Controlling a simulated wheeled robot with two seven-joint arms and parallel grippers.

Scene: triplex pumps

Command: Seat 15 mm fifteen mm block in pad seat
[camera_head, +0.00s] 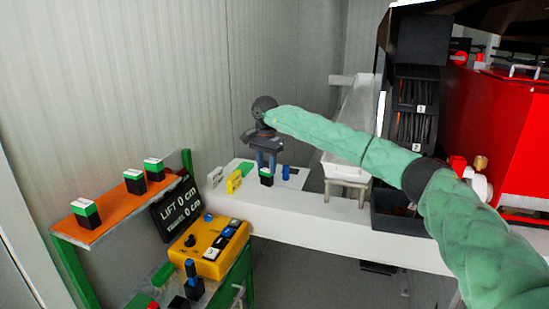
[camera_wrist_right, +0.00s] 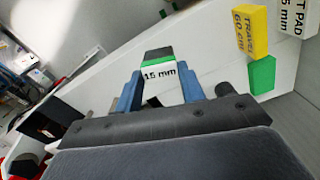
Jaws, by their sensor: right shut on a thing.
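The 15 mm block (camera_wrist_right: 160,70), white with a green band and dark top, is between the blue fingers of my right gripper (camera_wrist_right: 165,88) in the right wrist view. The gripper is shut on it. In the head view my right gripper (camera_head: 266,161) points down over the white bench, with the block (camera_head: 266,177) at its fingertips. I cannot tell whether the block touches the surface below. I cannot make out the pad seat clearly. My left gripper is not in view.
A yellow TRAVEL 60 cm block (camera_head: 234,181) and a white label block (camera_head: 215,177) stand left of the gripper; a blue cylinder (camera_head: 286,172) stands right. An orange shelf (camera_head: 108,215) with three similar blocks and a yellow control box (camera_head: 207,262) are at the left.

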